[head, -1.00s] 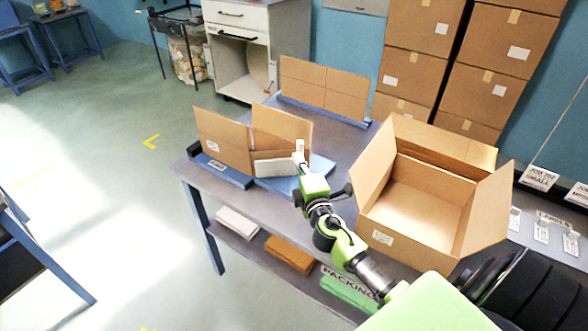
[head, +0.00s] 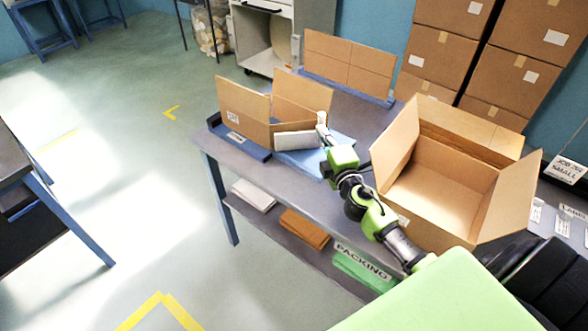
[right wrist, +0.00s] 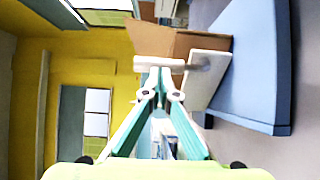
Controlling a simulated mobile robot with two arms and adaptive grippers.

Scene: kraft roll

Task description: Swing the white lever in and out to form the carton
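The white lever (head: 297,140) is a flat plate with a round handle (right wrist: 142,63), at the front of a partly folded brown carton (head: 243,110) on a blue fixture (head: 240,148). The carton's two tall panels stand up. The lever plate (right wrist: 207,80) lies against the carton's lower wall (right wrist: 165,42) in the right wrist view. My right gripper (head: 322,127) is at the handle; its teal fingers (right wrist: 161,88) close together on it. My left gripper is out of view.
A large open carton (head: 435,195) stands on the table (head: 270,190) right of my right arm. A flat brown panel (head: 348,65) stands upright behind. Stacked boxes (head: 440,50) fill the back right.

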